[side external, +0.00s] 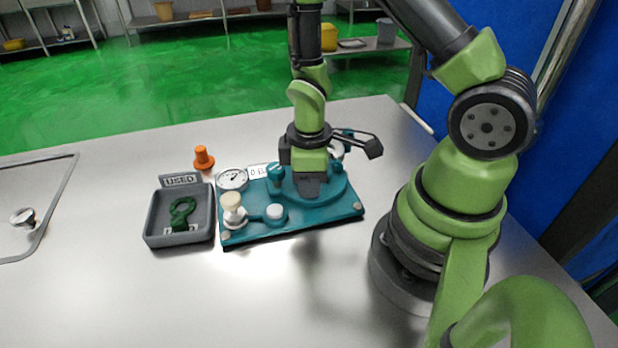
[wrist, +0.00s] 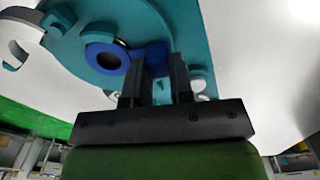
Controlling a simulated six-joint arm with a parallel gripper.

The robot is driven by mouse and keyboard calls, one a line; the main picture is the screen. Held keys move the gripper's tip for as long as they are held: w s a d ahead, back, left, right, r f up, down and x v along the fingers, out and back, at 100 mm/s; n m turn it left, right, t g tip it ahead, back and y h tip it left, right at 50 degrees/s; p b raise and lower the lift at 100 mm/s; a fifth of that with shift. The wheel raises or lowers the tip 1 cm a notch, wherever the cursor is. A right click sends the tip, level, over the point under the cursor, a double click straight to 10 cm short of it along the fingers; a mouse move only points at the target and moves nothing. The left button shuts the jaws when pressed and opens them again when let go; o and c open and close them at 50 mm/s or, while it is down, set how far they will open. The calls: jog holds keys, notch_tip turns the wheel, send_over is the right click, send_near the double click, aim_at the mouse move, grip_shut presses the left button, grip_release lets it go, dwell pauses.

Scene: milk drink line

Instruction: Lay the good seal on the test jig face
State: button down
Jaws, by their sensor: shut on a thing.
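My gripper (side external: 309,188) points down over the round face of the teal test jig (side external: 335,212). In the wrist view my gripper (wrist: 156,78) is shut on the tab of a blue ring-shaped seal (wrist: 98,58). The seal's ring is over the jig's round teal face (wrist: 128,16), with a dark opening showing through it. I cannot tell whether the seal touches the face. In the side view my gripper hides the seal. A green seal (side external: 182,210) lies in the grey tray marked USED (side external: 151,229).
The jig carries a dial gauge (side external: 232,179), a cream knob (side external: 232,203) and teal posts close to my gripper. An orange cone-like piece (side external: 203,158) stands behind the tray. The front of the table is clear.

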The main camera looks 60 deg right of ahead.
jog(key=shift+f, duration=0.35)
jog(key=c, duration=1.1)
grip_release()
jog(key=shift+o, duration=0.9)
notch_tip(320, 180, up, 11)
jog(key=shift+f, duration=0.2)
jog(key=s+a+r+m+t+y, duration=0.1)
jog(key=s+a+r+m+t, duration=0.1)
jog(key=r, duration=0.6)
jog(key=s+a+r+m+t+y, duration=0.1)
jog(key=s+a+r+m+t, duration=0.2)
jog(key=s+r+m+t, duration=0.2)
notch_tip(320, 180, up, 4)
jog(key=m, duration=0.3)
jog(key=shift+s, duration=0.35)
